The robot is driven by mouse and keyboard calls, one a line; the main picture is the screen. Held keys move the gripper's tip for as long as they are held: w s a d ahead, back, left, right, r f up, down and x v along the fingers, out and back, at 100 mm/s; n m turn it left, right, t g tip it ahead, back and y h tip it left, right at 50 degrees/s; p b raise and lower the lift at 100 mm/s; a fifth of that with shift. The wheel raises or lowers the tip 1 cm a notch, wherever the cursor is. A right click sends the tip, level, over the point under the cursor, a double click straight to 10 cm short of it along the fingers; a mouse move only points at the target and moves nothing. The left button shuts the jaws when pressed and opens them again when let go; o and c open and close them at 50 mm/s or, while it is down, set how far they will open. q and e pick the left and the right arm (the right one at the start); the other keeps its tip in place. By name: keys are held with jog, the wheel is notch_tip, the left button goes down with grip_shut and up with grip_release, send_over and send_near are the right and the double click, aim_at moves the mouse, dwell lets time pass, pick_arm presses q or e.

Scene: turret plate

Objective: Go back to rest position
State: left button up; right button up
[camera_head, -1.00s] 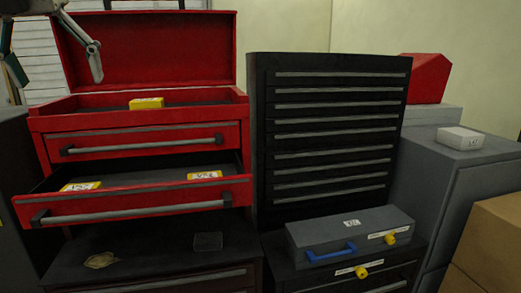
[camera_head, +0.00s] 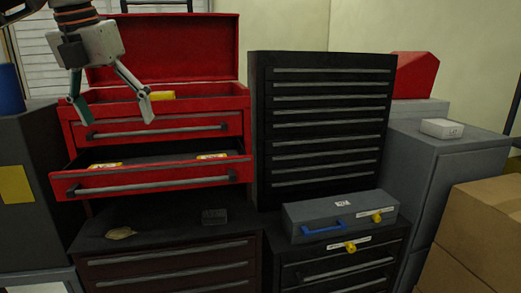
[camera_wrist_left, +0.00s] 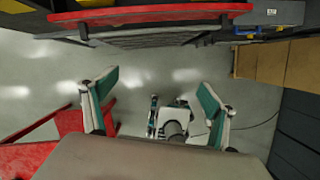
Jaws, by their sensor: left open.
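My left gripper (camera_head: 110,110) is open and empty, at the upper left of the head view. Its fingers point down, in front of the red tool chest's raised lid (camera_head: 180,45) and upper tray. My right gripper shows in neither view.
The red chest's lower drawer (camera_head: 150,181) stands open with yellow-and-white boxes in it. A black drawer cabinet (camera_head: 322,125) stands right of it, with a grey case (camera_head: 342,213) in front. Cardboard boxes (camera_head: 485,232) stand at the right.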

pick_arm(q)
jog(key=s+d+f+m+g+h, duration=0.1)
jog(key=d+f+m+g+h, duration=0.35)
jog(key=d+f, duration=1.3)
jog(key=s+d+f+n+h, duration=0.2)
jog(key=s+d+f+h, duration=0.15)
jog(key=d+h, duration=0.5)
jog(key=s+d+f+n+h, duration=0.2)
jog(key=s+d+h, duration=0.35)
jog(key=d, duration=0.55)
jog(key=w+a+f+n+t+y, duration=0.3)
jog(key=a+f+n+t+y, duration=0.2)
jog(key=a+f+n+t, duration=0.55)
jog(key=w+a+f+n+t+y, duration=0.2)
jog(key=a+f+n+t+y, duration=0.35)
jog(key=f+n, duration=0.75)
jog(key=s+a+f+n+g+y, duration=0.2)
jog(key=s+a+f+n+y, duration=0.1)
jog(key=s+a+f, duration=0.4)
jog(key=s+a+f+n+g+y, duration=0.2)
jog(key=s+a+f+n, duration=0.4)
jog(key=s+f, duration=0.7)
notch_tip(320, 180, down, 4)
jog(key=shift+s+a+r+n+y, duration=0.2)
jog(key=shift+a+n+y, duration=0.1)
jog(key=shift+a+y, duration=0.55)
jog(key=shift+g, duration=0.25)
